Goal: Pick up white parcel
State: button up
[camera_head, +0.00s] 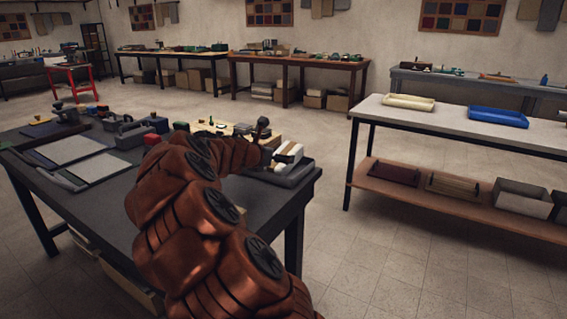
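A small white parcel (291,149) with what looks like a brown band is at the right end of the dark table (257,206). It sits on or just above a grey tray-like thing (297,175). My copper-coloured arm reaches over the table from the bottom of the view. My gripper (279,158), dark and small here, is right at the parcel's left side and partly overlaps it. I cannot tell whether its fingers touch the parcel or how far apart they are.
Grey flat panels (75,148), a grey toolbox-like case (133,135) and several small tools crowd the table's left and back. A white-topped bench (450,124) on the right holds a cream tray (409,102) and a blue tray (498,116). Open floor lies between.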

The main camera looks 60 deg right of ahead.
aim_at(284, 153)
jog(key=b+x, duration=0.1)
jog(key=x, duration=0.3)
jog(key=shift+w+d+f, duration=0.1)
jog(key=shift+d, duration=0.4)
jog(key=shift+c, duration=0.2)
jog(key=c, duration=1.6)
